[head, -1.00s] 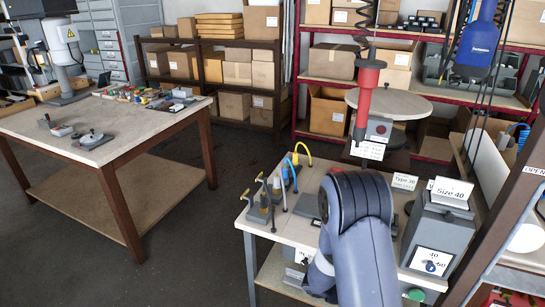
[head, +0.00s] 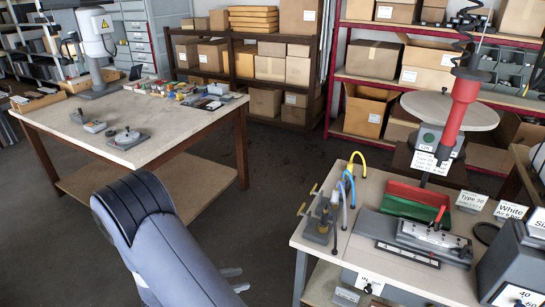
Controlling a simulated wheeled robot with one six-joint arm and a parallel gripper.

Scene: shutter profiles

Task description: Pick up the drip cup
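I cannot make out a drip cup for certain in the head view. The left table (head: 165,114) carries small grey devices, one with a round top (head: 126,137), and a cluster of small coloured parts near its back edge. My arm rises at the lower middle, between the left table and the right bench (head: 296,240). Small grey finger-like parts (head: 232,279) show beside its lower right side, perhaps my gripper. Most of that end is hidden behind the arm, and I cannot tell whether it is open or holds anything.
The right bench carries a red and green tray (head: 402,201), a grey fixture with a red handle (head: 433,236), and a stand with blue and yellow tubes (head: 322,217). A red tool (head: 458,105) hangs above. Dark floor (head: 262,195) is clear between the tables.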

